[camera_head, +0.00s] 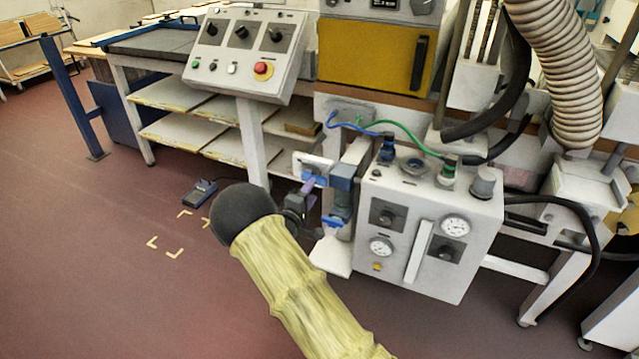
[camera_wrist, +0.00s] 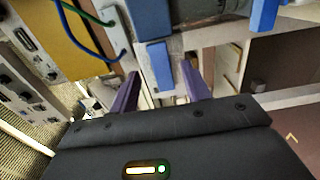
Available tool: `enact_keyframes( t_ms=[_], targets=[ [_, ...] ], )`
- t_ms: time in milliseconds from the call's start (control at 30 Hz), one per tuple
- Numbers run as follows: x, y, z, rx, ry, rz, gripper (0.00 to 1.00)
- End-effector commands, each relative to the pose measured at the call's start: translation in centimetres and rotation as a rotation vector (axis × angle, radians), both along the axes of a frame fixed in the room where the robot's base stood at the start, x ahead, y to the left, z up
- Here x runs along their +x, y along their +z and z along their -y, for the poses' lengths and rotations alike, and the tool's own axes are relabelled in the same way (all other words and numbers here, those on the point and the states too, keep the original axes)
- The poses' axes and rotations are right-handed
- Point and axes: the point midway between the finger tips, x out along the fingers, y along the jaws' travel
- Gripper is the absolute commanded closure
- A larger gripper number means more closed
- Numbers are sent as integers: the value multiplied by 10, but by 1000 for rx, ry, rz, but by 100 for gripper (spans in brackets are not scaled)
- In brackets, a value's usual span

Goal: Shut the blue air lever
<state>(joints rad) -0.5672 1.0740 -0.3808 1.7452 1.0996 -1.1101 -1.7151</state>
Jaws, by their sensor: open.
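A blue lever (camera_head: 314,180) sits on the front of the pipework left of the white air panel (camera_head: 400,190). It also shows in the wrist view as a blue tab (camera_wrist: 160,66), lying between my two purple fingers. My gripper (camera_head: 308,187) is open in front of it, with a finger on either side; its fingers (camera_wrist: 161,80) show no clear contact with the tab. A second blue piece (camera_head: 333,221) is lower on the same pipework and shows at the upper right of the wrist view (camera_wrist: 264,14). My arm hides part of the area below.
Blue and green hoses (camera_head: 400,133) run above the air panel, which carries gauges and knobs. A control box (camera_head: 248,52) with a red button stands up left. A shelved bench (camera_head: 185,95) is behind. The floor at left is open, with a foot pedal (camera_head: 200,191).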

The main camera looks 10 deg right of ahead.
Motion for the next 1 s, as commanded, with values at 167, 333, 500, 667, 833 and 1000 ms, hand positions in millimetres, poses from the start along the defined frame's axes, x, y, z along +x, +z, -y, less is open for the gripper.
enact_keyframes(
  t_ms=[167, 333, 500, 667, 833, 1000],
  targets=[
    [26, -1, 20, 0, -2, 3, 53],
    [45, -1, 34, 0, -2, 1, 53],
    [53, 0, 39, 0, -1, 1, 53],
    [53, 1, 39, -1, -1, 1, 53],
    [52, 0, 39, -1, -1, 1, 72],
    [52, 0, 38, -1, -1, 1, 100]
  ],
)
